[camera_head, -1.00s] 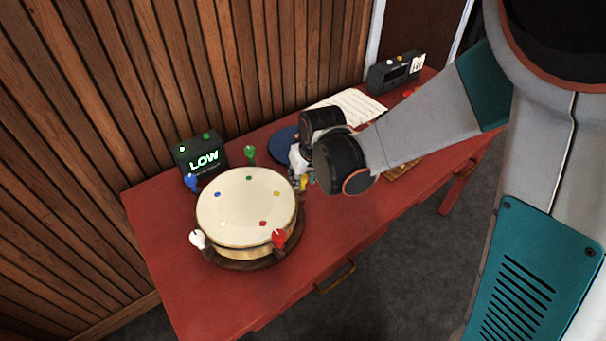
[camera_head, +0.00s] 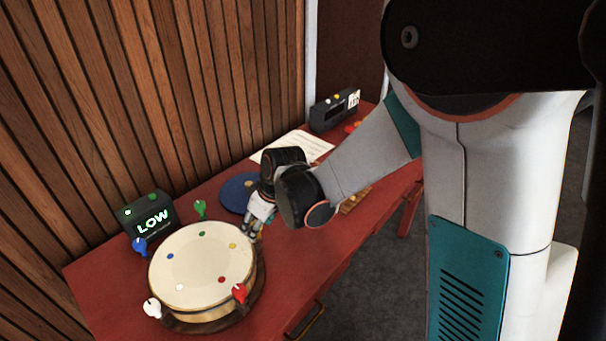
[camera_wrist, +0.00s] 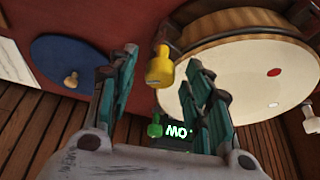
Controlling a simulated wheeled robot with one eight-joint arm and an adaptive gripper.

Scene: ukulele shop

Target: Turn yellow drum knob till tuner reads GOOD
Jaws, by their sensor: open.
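The cream-topped drum (camera_head: 200,268) sits on the red table, with coloured knobs around its rim. The yellow knob (camera_wrist: 159,68) shows in the wrist view at the drum's side, between the spread fingers of my gripper (camera_wrist: 163,60). My gripper is open, and I cannot tell whether a finger touches the knob. In the head view my gripper (camera_head: 254,224) is at the drum's right rim and largely hides the yellow knob. The tuner (camera_head: 150,216) behind the drum reads LOW in green; its lit text also shows upside down in the wrist view (camera_wrist: 177,132).
Green (camera_head: 200,208), blue (camera_head: 140,247), white (camera_head: 152,307) and red (camera_head: 239,292) knobs ring the drum. A blue disc (camera_head: 234,194), a paper sheet (camera_head: 290,149) and a dark device (camera_head: 333,110) lie farther back. A wood-slat wall (camera_head: 120,100) stands behind the table.

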